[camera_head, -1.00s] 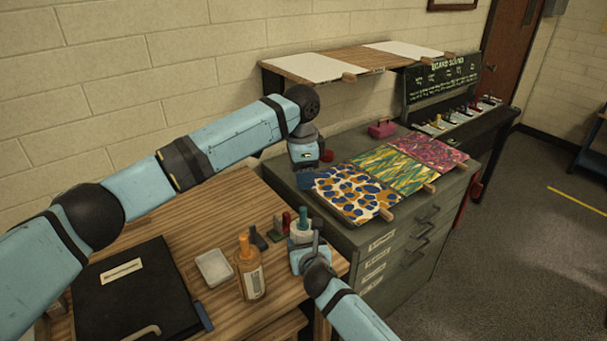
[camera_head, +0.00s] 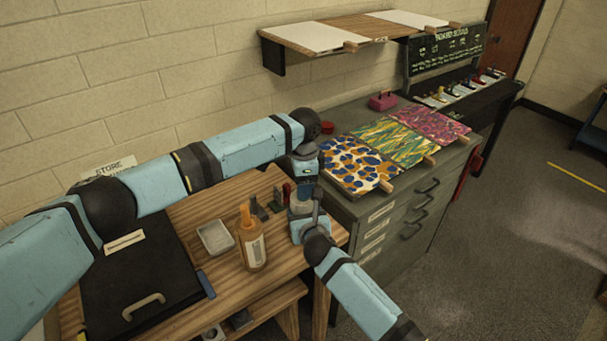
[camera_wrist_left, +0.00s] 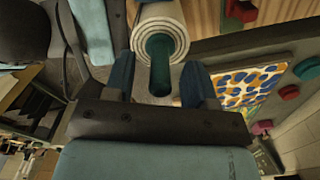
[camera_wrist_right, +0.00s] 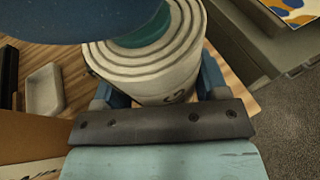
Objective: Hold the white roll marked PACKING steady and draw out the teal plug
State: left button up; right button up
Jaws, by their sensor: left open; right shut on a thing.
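The white roll (camera_wrist_left: 137,34) shows its coiled end in the left wrist view, with the teal plug (camera_wrist_left: 159,68) standing out of its middle. The roll also fills the middle of the right wrist view (camera_wrist_right: 165,75), where part of its dark lettering shows. My right gripper (camera_head: 303,227) is shut on the roll; its fingers (camera_wrist_right: 160,90) lie on either side of it. My left gripper (camera_head: 305,182) is above the roll and open; its fingers (camera_wrist_left: 160,82) are on both sides of the plug, apart from it. In the head view, my left gripper hides the plug.
An amber bottle (camera_head: 253,250) with an orange top stands left of the roll on the wooden table (camera_head: 190,275), near a white dish (camera_head: 215,238). A grey cabinet (camera_head: 350,212) with patterned sheets is to the right.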

pick_arm(q)
jog(key=shift+c, duration=0.5)
grip_shut()
jog(key=c, duration=0.8)
grip_release()
grip_shut()
jog(key=shift+r, duration=0.45)
jog(key=shift+r, duration=1.6)
